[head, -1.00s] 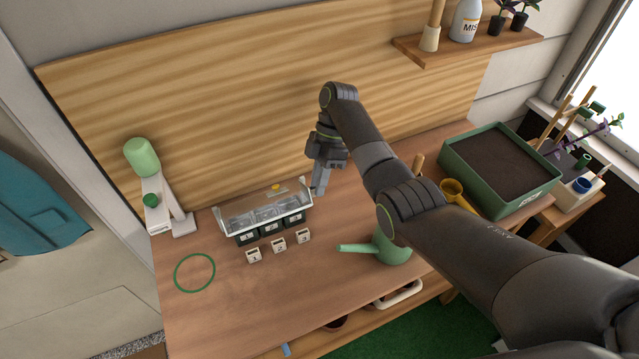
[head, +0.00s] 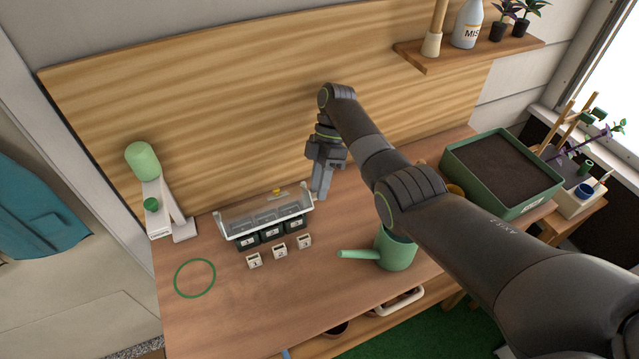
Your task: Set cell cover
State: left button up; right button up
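A clear cover (head: 262,213) with white end edges and a small yellow knob (head: 277,191) sits over a row of dark numbered cells (head: 272,234) on the wooden bench. The cover is tilted, its far side higher than its front edge. My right gripper (head: 320,196) points down just right of the cover's right end. Its fingers look close together, and whether they are open, shut or touching the cover cannot be made out. My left gripper is not in view.
Small numbered white blocks (head: 279,251) stand in front of the cells. A green watering can (head: 395,250) is to the right, below my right arm. A soil tray (head: 500,170) stands at right.

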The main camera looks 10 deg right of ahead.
jog(key=shift+o, duration=0.6)
jog(key=v, duration=0.7)
jog(key=shift+w+r+b, duration=0.15)
jog(key=shift+r+b, duration=0.05)
jog(key=shift+b, duration=0.2)
jog(key=shift+d, duration=0.1)
